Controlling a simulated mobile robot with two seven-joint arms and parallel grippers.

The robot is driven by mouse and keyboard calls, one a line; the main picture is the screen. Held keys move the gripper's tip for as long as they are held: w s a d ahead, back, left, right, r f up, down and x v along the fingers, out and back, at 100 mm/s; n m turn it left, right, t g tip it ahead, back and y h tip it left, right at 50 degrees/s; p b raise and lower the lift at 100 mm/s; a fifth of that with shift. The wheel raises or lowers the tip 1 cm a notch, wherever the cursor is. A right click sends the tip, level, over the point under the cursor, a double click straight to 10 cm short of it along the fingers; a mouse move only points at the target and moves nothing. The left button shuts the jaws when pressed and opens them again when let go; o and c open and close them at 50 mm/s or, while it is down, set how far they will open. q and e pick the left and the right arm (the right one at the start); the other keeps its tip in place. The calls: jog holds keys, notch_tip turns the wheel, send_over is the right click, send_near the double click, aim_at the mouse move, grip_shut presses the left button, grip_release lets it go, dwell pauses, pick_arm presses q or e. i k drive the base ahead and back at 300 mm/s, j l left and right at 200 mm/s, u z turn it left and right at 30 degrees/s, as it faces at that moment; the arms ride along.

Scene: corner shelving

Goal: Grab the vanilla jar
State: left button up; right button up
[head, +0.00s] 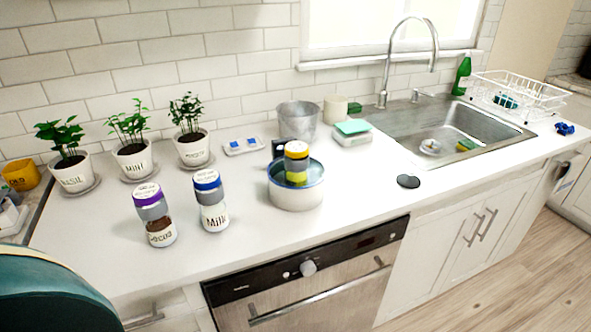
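No jar with a readable vanilla label shows. A jar with a yellow lid and grey band (296,161) stands upright in a round white pot with a blue inner rim (296,195); its lower part is hidden by the pot, so I cannot read its label. A purple-lidded jar (154,214) labelled cocoa, with brown contents, stands on the counter to the left. A blue-lidded jar (210,200) labelled milk stands between it and the pot. Neither of my grippers is in view.
Potted herbs (133,158) line the wall at the left. A sink (445,130) and a white dish rack (518,95) are at the right. A dark round disc (408,181) lies near the front edge. The counter's front left is clear.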

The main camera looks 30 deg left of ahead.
aim_at(297, 155)
jog(key=l+u, duration=0.1)
jog(key=u, duration=0.3)
jog(key=i+l+u, duration=0.1)
jog(key=u, duration=0.25)
jog(key=l+u, duration=0.2)
jog(key=u, duration=0.2)
jog(key=l+u, duration=0.25)
jog(key=l, duration=0.3)
jog(key=l+u, duration=0.25)
jog(key=l, duration=0.25)
